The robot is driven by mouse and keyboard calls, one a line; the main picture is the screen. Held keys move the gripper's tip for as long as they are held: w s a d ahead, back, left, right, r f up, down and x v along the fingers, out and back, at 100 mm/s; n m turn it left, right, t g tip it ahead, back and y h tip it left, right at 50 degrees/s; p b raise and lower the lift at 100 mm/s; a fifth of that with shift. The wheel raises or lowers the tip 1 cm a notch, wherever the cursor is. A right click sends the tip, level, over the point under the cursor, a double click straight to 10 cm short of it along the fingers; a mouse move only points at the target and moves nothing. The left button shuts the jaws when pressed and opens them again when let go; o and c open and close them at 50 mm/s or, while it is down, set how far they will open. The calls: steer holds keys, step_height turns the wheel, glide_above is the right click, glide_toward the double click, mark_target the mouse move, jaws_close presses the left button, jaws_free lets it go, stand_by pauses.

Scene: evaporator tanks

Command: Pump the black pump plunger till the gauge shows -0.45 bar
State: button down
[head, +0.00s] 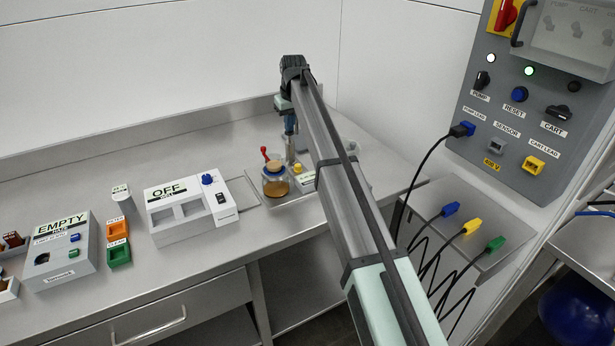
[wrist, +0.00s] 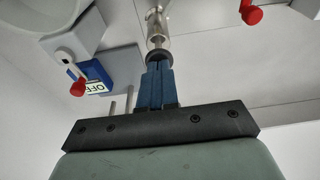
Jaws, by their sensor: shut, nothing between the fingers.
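The black pump plunger (wrist: 159,56) shows in the wrist view as a dark round knob on a clear and metal cylinder (wrist: 156,25). My gripper (wrist: 157,66) is shut, its blue fingertips together right at the knob. They look pressed against it or just short of it; I cannot tell which. In the head view my gripper (head: 291,131) points down over the back of the bench, and the plunger is hidden there. No gauge reading can be made out. A pale round body (wrist: 60,12), cut off in the wrist view, shows no readable face.
A jar (head: 275,181) with a red-handled valve (head: 264,153) stands left of my gripper. A white OFF box (head: 188,213) stands farther left. A grey control panel (head: 535,95) is at right.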

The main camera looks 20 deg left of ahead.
steer(key=shift+f, duration=0.25)
steer(key=shift+r, duration=1.5)
steer(key=shift+r, duration=0.1)
stand_by(0.3)
step_height(320, 180, up, 5)
steer(key=shift+f, duration=0.1)
stand_by(0.5)
steer(key=shift+d, duration=0.1)
